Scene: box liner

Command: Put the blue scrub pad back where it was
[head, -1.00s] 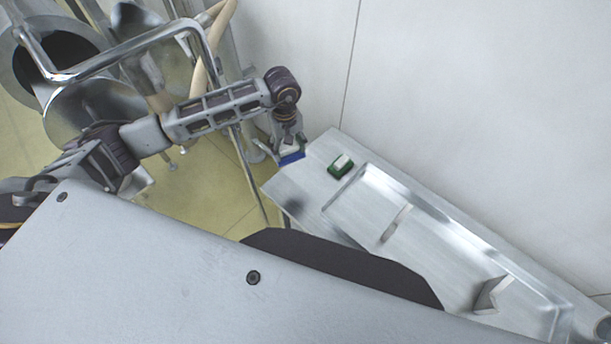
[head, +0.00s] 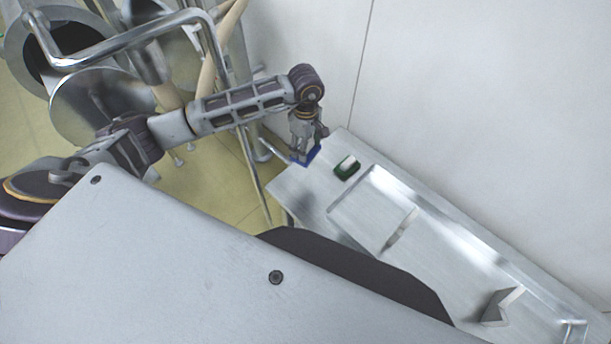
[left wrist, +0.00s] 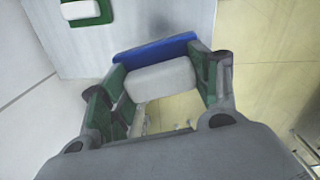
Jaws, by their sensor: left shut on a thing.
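The blue scrub pad (head: 307,156) has a white block on top and a blue base. In the left wrist view the blue scrub pad (left wrist: 158,68) sits between the two fingers. My left gripper (head: 306,145) is shut on its white part and holds it at the left end of the metal bench (head: 290,190). The left gripper also shows in the left wrist view (left wrist: 160,88). I cannot tell whether the pad touches the bench or hangs over its edge. My right gripper is not in view.
A green scrub pad with a white top (head: 347,167) sits on the bench just right of the blue one. A shallow recessed tray area (head: 360,215) with upright metal brackets lies further right. A white wall (head: 470,110) stands behind. Metal tubing and round vessels (head: 95,105) stand at the left.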

